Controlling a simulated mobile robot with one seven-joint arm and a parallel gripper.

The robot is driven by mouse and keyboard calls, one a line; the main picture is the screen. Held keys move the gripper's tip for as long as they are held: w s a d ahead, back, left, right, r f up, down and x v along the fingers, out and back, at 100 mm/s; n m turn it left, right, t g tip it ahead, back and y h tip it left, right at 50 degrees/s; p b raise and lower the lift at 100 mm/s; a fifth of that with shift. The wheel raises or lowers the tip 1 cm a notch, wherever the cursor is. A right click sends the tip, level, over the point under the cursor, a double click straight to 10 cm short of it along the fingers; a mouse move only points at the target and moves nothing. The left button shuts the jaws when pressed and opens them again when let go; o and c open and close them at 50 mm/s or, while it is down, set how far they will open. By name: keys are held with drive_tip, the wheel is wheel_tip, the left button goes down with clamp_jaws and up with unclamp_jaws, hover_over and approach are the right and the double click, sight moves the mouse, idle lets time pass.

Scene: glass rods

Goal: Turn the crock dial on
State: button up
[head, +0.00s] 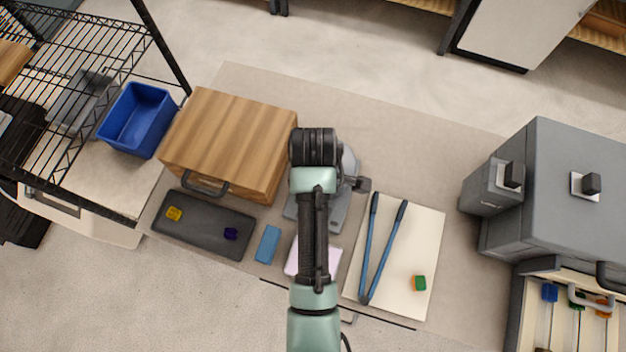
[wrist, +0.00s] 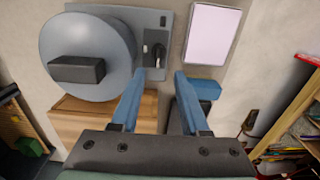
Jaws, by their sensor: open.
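The crock (wrist: 88,45) is a round grey pot with a dark block handle on its lid. It stands on a flat grey base (wrist: 178,42) in the wrist view. A small dark and pale fitting, apparently the crock dial (wrist: 157,50), sits on the base right of the pot; its setting is too small to tell. My gripper (wrist: 159,74) is open and empty, its two blue fingers pointing towards the base, with the dial just beyond the fingertips. In the head view my arm hides most of the crock; part of its grey base (head: 337,212) shows.
A wooden box (head: 230,140) stands left of the crock, with a dark tray (head: 200,228) in front. A blue block (head: 267,244) and a pale pad (head: 330,262) lie nearby. Blue-handled tongs (head: 376,255) lie on a cream board (head: 425,235). A grey cabinet (head: 580,150) stands right.

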wheel_tip(320, 180, down, 9)
drive_tip(key=shift+p, duration=0.3)
drive_tip(key=shift+w, duration=0.1)
clamp_jaws()
